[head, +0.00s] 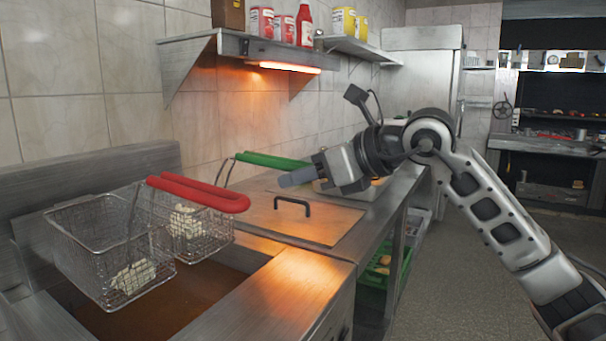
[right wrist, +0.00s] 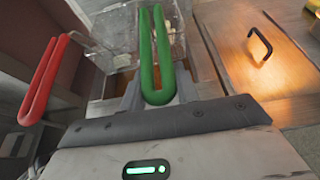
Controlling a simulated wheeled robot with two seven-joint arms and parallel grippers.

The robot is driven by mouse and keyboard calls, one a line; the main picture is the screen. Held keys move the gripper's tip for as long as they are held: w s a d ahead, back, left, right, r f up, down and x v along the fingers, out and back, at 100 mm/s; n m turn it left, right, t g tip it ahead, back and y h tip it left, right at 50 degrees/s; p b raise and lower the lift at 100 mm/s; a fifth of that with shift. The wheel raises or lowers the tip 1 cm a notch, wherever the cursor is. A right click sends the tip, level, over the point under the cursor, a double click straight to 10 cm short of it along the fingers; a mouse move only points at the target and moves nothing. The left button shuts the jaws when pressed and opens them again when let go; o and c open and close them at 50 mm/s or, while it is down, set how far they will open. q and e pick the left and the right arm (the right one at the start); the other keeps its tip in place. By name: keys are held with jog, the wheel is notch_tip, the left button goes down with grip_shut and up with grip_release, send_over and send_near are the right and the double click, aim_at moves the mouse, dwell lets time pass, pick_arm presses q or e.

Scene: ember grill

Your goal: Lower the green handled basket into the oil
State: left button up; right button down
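The green handle (head: 272,160) slants toward my right gripper (head: 290,180). It belongs to the far wire basket (head: 212,236), which hangs over the oil (head: 190,293) with pale food inside. In the right wrist view the looped green handle (right wrist: 146,55) runs up between the two fingers of my right gripper (right wrist: 158,88). The fingers are apart with the handle close to both, but I cannot tell whether they press on it. My left gripper is not in view.
A second wire basket (head: 85,250) with a red handle (head: 200,190) hangs beside it on the left, also holding pale food. A flat cover with a black handle (head: 292,201) lies on the counter right of the oil. A shelf (head: 235,45) hangs above.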

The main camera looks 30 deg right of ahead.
jog(key=c, duration=2)
grip_release()
jog(key=shift+r, duration=0.15)
grip_shut()
notch_tip(320, 180, up, 5)
jog(key=p, duration=0.4)
jog(key=shift+s+d+b, duration=0.45)
jog(key=shift+s+b, duration=0.1)
jog(key=shift+s, duration=0.15)
jog(key=shift+s+d+b, duration=0.4)
jog(key=shift+s+b, duration=0.15)
jog(key=shift+s, duration=0.15)
jog(key=shift+s+d+b, duration=0.45)
jog(key=shift+s+b, duration=0.1)
jog(key=shift+s, duration=0.15)
